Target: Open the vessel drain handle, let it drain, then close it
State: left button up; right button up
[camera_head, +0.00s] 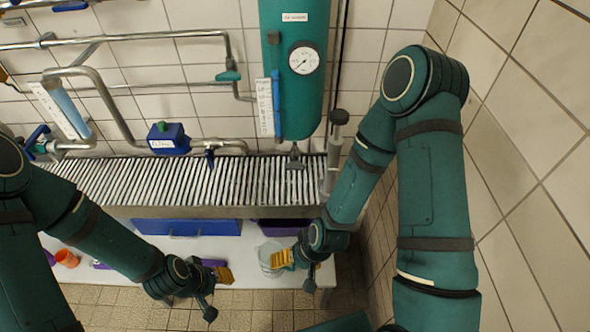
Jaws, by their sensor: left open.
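The vessel (292,75) is a tall teal cylinder on the back wall with a round gauge on its front. A small grey drain fitting with a handle (295,160) hangs under its bottom, above the slatted grate. My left gripper (224,275) is low in front of the bench, open, well below and left of the drain handle. My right gripper (281,259) is at a clear beaker (268,254) below the drain. Its yellow fingers overlap the beaker in the picture; whether they grip it cannot be told. Neither gripper touches the drain handle.
The slatted grate (160,184) runs along the wall under steel pipes. A blue valve box (168,139) and a grey upright post (334,150) stand near it. Below are a blue drawer (187,227), a white shelf and an orange cup (66,258). A tiled wall closes the right side.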

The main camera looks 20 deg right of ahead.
aim_at(293, 165)
jog(key=z, duration=0.5)
jog(key=j+z, duration=0.4)
jog(key=k+j+z, duration=0.15)
jog(key=z, duration=0.2)
jog(key=k+j+z, duration=0.2)
jog(key=j+z, duration=0.2)
